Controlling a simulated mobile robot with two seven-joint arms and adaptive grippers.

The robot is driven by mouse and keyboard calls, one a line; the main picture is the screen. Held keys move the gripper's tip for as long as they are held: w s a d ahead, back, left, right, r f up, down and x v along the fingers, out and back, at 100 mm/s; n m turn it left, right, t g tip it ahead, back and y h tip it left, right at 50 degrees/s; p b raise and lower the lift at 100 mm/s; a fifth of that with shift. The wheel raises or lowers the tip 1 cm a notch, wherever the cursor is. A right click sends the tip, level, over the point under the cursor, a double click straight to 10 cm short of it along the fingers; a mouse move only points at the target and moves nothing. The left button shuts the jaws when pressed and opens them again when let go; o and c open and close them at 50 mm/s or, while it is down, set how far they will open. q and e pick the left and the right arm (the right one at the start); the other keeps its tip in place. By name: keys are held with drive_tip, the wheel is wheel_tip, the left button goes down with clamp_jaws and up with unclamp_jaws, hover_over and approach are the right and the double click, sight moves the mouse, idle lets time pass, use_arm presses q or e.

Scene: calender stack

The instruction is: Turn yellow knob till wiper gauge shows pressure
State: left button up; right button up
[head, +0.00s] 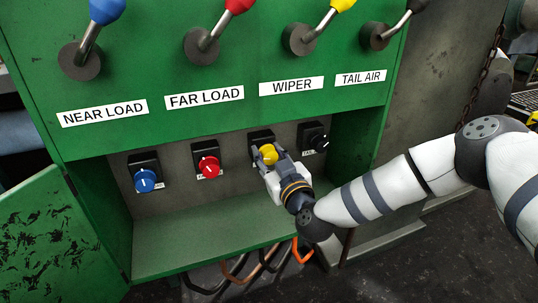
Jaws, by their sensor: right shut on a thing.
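The yellow knob (268,153) sits on a dark square base in the recess of the green cabinet, below the WIPER label (291,86). My right gripper (269,160) is shut on the yellow knob, with its fingers around the knob's sides. The gripper hides the knob's lower part and the small tag below it. No gauge shows in the head view, so no pressure reading can be seen. My left gripper is not in view.
A blue knob (145,180) and a red knob (209,166) are to the left, and a black knob (317,138) is close on the right. Several levers stand above. An open green door (50,240) is at lower left. Hoses (262,262) hang below the shelf.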

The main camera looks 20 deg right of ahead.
drive_tip(key=shift+m, duration=0.4)
drive_tip(key=m+p, duration=0.1)
drive_tip(key=m, duration=0.2)
drive_tip(key=shift+m, duration=0.4)
drive_tip(key=m, duration=0.5)
drive_tip(key=shift+d+f, duration=0.1)
drive_tip(key=o, duration=1.2)
drive_tip(key=shift+c, duration=0.2)
drive_tip(key=shift+s, duration=0.15)
